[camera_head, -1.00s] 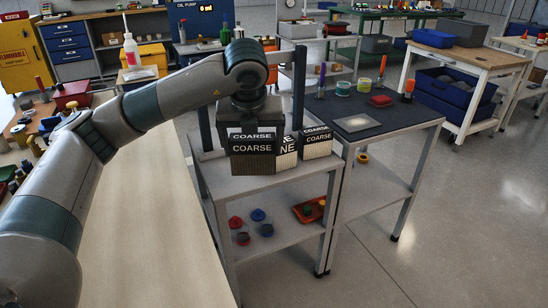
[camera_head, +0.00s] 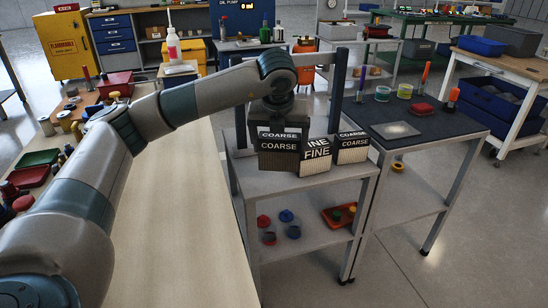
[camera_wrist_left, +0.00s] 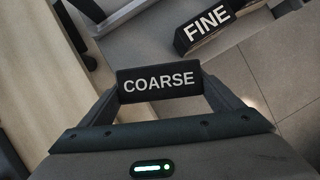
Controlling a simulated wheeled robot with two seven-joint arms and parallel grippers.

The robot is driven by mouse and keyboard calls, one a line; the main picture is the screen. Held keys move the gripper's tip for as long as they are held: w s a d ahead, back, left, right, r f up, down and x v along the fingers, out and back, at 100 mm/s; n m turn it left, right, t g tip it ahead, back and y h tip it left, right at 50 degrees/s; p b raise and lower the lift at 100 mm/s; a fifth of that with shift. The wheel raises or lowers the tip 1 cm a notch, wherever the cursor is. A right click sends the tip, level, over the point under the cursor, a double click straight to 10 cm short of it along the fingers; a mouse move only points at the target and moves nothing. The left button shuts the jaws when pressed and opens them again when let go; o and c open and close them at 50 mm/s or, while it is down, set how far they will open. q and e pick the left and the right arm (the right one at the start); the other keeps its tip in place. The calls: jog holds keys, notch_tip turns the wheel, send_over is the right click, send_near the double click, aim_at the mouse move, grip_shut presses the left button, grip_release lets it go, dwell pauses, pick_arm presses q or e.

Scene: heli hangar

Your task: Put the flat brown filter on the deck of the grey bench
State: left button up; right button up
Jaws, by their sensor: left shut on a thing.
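My left gripper (camera_head: 278,126) is shut on a flat filter with a brown pleated lower part and a dark label reading COARSE (camera_head: 278,158). In the left wrist view the held filter (camera_wrist_left: 158,83) sits between the two fingers, label toward the camera. It is at the left part of the grey bench's deck (camera_head: 330,180); I cannot tell whether it touches the deck. A filter marked FINE (camera_head: 316,152) stands just right of it, and also shows in the wrist view (camera_wrist_left: 205,28). Another COARSE filter (camera_head: 352,150) stands further right. My right gripper is not in view.
Grey posts (camera_head: 338,90) rise behind the deck. A dark-topped table (camera_head: 430,135) with jars and a red item adjoins at right. A long pale table (camera_head: 180,210) lies at left.

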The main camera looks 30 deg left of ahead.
pick_arm(q)
jog(key=w+a+f, duration=0.3)
jog(key=a, duration=0.1)
jog(key=shift+w+a+f, duration=0.3)
jog(key=shift+w+a, duration=0.05)
jog(key=shift+a, duration=0.05)
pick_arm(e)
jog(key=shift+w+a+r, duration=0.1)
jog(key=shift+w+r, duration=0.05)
pick_arm(q)
jog(key=shift+f, duration=2)
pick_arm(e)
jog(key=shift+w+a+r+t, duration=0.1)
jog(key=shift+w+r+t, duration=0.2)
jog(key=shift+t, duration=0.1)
pick_arm(q)
jog(key=shift+f, duration=0.1)
jog(key=o, duration=0.9)
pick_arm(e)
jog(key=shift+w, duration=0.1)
